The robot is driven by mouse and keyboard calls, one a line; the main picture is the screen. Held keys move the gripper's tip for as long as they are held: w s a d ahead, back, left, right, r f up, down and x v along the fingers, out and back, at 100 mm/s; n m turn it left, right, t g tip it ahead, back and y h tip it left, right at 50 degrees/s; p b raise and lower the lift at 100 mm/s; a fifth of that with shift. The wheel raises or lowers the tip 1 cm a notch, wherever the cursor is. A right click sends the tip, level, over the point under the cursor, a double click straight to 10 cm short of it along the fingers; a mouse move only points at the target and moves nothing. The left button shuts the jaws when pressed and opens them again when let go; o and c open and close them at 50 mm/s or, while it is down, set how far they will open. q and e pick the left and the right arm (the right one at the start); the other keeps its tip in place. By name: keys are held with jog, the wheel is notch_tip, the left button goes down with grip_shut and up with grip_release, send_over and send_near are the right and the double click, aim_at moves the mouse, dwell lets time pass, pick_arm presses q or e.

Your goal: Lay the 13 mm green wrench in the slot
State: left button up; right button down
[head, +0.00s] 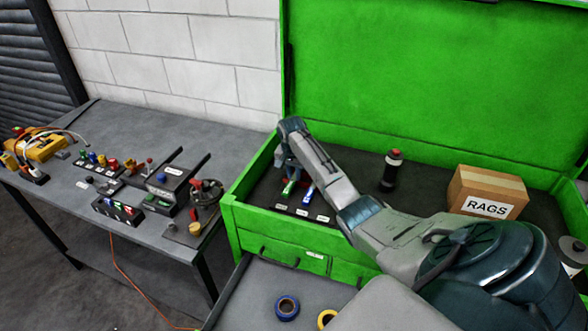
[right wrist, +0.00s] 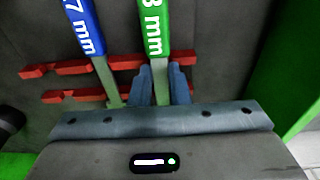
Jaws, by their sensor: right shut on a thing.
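The green wrench (right wrist: 155,30), its visible lettering reading "3 mm", lies between the two fingers of my right gripper (right wrist: 160,86), which is shut on it. In the head view the green wrench (head: 288,188) shows below my right gripper (head: 288,163) inside the green chest. The wrench crosses the red notched rails (right wrist: 122,92); I cannot tell whether it is seated in a slot or just above. A blue wrench (right wrist: 84,30), lettered "7 mm", lies to its left across the rails. My left gripper is out of view.
The green chest (head: 232,215) also holds a dark bottle with a red cap (head: 391,171) and a RAGS box (head: 487,193). White labels (head: 302,212) lie in front of the wrenches. An open drawer below holds a blue tape roll (head: 287,307). A cluttered grey bench (head: 155,120) stands left.

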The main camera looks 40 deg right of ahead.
jog(key=shift+r, duration=0.2)
jog(key=c, duration=1)
grip_release()
jog(key=shift+o, duration=0.2)
jog(key=shift+r, duration=0.2)
jog(key=shift+s+a+r, duration=0.1)
jog(key=shift+a+r, duration=0.1)
jog(key=shift+r, duration=1.5)
jog(key=shift+s+a+r, duration=0.1)
jog(key=shift+a+r, duration=0.05)
jog(key=shift+r, duration=1.55)
jog(key=shift+f, duration=0.15)
